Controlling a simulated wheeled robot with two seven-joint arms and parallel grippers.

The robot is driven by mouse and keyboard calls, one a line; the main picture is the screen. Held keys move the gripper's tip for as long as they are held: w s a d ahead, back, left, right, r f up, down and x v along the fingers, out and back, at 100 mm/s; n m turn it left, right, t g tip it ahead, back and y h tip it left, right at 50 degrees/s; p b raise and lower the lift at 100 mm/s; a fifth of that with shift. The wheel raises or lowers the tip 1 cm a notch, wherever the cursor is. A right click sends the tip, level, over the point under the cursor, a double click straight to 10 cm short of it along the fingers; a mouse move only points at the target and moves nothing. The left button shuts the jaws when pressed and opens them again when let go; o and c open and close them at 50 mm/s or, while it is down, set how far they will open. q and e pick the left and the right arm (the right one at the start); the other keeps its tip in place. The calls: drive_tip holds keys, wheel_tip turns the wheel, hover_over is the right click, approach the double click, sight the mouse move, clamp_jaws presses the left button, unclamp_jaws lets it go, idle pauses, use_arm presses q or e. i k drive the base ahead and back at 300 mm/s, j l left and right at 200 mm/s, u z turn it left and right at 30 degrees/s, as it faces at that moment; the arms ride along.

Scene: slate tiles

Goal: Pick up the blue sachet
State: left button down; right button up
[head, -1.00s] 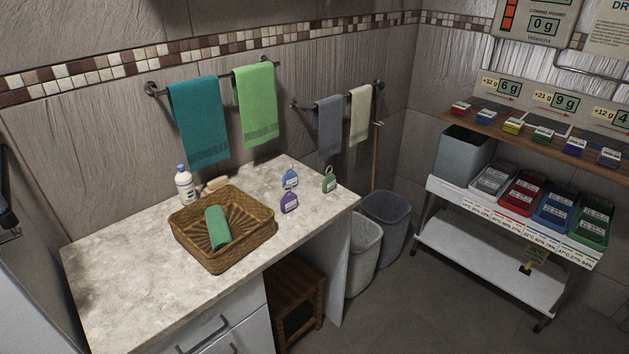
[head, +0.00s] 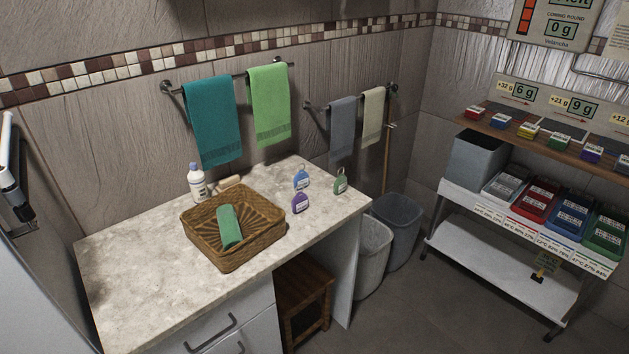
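The blue sachet (head: 301,181) stands on the back right part of the marble-look counter (head: 130,270). It is small, with a pale label and a loop-like top. A purple sachet (head: 299,204) stands just in front of it, close to its lower edge in the picture. A green sachet (head: 340,184) stands to its right, near the counter's right end. Neither of my grippers shows in the head view.
A wicker basket (head: 265,240) holding a rolled green towel (head: 229,227) sits left of the sachets. A white bottle (head: 197,184) stands behind it. Towels hang above the counter. Bins (head: 395,235) and a shelf rack (head: 490,265) stand to the right, with open floor in front.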

sight(301, 177)
drive_tip(key=i+l+u, duration=0.1)
drive_tip(key=l, duration=0.25)
drive_tip(key=i+l+u, duration=0.1)
drive_tip(key=i+l, duration=0.15)
drive_tip(key=l, duration=0.15)
drive_tip(key=i+l+u, duration=0.1)
drive_tip(key=l, duration=0.25)
drive_tip(key=i+l+u, duration=0.1)
drive_tip(key=i+l, duration=0.15)
drive_tip(key=l, duration=0.15)
